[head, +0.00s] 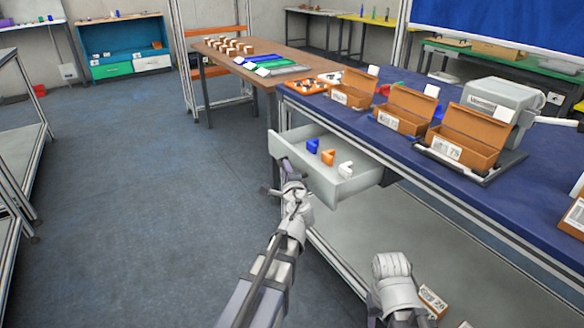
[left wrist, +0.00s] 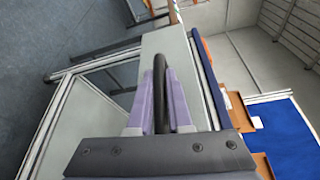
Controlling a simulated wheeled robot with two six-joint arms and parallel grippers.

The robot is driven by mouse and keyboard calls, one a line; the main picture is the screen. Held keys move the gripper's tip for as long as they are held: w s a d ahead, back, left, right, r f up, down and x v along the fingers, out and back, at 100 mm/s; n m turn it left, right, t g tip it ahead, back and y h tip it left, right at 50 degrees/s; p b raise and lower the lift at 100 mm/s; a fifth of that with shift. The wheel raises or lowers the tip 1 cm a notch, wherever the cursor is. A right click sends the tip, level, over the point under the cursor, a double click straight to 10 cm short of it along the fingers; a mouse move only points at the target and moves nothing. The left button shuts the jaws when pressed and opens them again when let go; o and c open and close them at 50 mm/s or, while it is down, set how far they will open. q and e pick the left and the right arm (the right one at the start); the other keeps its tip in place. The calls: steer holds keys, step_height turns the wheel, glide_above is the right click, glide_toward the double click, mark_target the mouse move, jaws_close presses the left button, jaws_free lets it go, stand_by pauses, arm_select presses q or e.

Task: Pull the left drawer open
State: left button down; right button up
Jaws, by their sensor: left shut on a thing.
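The left drawer (head: 330,195) is a pale grey drawer under the blue-topped table. It stands pulled out, with blue, orange and white small parts (head: 328,157) inside. My left gripper (head: 281,180) is at the drawer's front. In the left wrist view, its two purple fingers (left wrist: 162,80) are shut on the black bar handle (left wrist: 160,62), with the pale drawer front (left wrist: 175,45) behind. My right arm shows at the lower right of the head view, but its gripper fingers do not show.
The blue table (head: 480,195) holds several open brown boxes (head: 403,108) and a grey machine (head: 500,100). A lower shelf (head: 390,235) runs under the table. A brown table (head: 285,60) stands behind. The floor (head: 130,190) to the left is clear.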

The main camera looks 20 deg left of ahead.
arm_select(q)
steer(key=shift+s+a, duration=0.7)
steer(key=shift+s, duration=0.3)
arm_select(e)
steer(key=shift+s+a, duration=0.15)
steer(key=shift+s, duration=0.05)
arm_select(q)
steer(key=c, duration=0.8)
jaws_free()
steer(key=shift+c, duration=0.2)
